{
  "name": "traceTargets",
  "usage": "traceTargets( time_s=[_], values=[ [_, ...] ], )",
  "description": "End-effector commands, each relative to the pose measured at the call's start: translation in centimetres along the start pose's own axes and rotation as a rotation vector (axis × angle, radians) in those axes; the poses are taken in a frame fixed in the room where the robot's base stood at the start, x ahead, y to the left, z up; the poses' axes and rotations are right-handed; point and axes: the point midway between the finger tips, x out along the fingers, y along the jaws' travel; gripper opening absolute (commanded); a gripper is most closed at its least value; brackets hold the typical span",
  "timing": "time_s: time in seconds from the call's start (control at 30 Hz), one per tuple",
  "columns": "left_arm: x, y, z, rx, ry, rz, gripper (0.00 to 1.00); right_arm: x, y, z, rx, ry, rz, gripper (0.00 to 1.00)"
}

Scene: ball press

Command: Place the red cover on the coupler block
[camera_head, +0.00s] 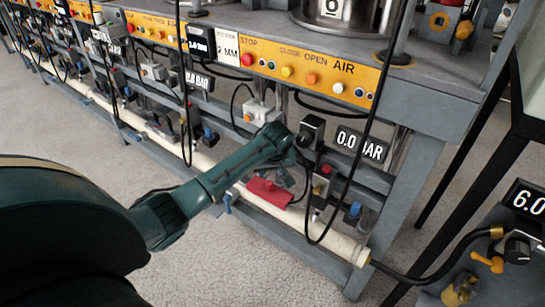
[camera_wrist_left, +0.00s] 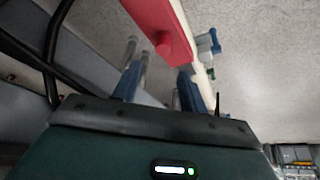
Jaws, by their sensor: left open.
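The red cover (camera_head: 269,193) lies along the cream pipe low on the press frame. It also shows in the left wrist view (camera_wrist_left: 160,24), with a round red knob facing me. My left gripper (camera_head: 286,178) is beside the cover's right end, partly hidden by its own wrist. In the left wrist view my left gripper (camera_wrist_left: 158,78) has its fingers spread apart. The cover's knob is just beyond the gap between them, and nothing is clearly held. I cannot tell which fitting is the coupler block. My right gripper is not in view.
Black hoses (camera_head: 373,90) hang in front of the grey frame (camera_head: 440,110). An orange button panel (camera_head: 290,70) runs above. A 0.0 BAR display (camera_head: 360,144) is right of my wrist. The cream pipe (camera_head: 300,222) runs along the bottom. The carpet in front is clear.

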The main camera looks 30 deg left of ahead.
Motion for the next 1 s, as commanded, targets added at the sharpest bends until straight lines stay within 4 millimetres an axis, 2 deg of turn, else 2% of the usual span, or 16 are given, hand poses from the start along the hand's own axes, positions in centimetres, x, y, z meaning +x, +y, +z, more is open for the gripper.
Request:
traceTargets(
  time_s=[0.03, 0.1, 0.3, 0.5, 0.67, 0.77, 0.87, 0.9, 1.0],
  values=[
    [-1.7, 0.0, -0.2, 0.000, 0.001, 0.002, 0.43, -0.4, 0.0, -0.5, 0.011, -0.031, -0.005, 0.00],
    [-3.2, 0.0, -0.1, 0.000, 0.000, 0.003, 0.43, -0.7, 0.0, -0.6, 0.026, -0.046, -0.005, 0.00],
    [-6.3, 0.0, -0.1, 0.000, -0.001, 0.001, 0.43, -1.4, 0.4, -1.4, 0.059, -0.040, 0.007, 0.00],
    [-7.4, 0.0, 0.0, -0.001, -0.001, -0.001, 0.43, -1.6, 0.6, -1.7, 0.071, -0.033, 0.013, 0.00],
    [-7.0, 0.3, 1.2, 0.037, 0.001, 0.025, 0.43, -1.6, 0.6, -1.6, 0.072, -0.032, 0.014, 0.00],
    [-6.0, 1.0, 4.2, 0.135, 0.011, 0.098, 0.43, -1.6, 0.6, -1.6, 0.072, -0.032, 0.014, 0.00],
    [-5.2, 2.0, 9.7, 0.305, 0.043, 0.244, 0.43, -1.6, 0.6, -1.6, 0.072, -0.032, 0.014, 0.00],
    [-5.3, 2.3, 12.1, 0.375, 0.068, 0.313, 0.43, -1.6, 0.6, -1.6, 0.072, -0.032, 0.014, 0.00],
    [-6.7, 2.7, 17.4, 0.523, 0.146, 0.478, 0.43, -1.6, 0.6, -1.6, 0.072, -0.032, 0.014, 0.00]
  ],
)
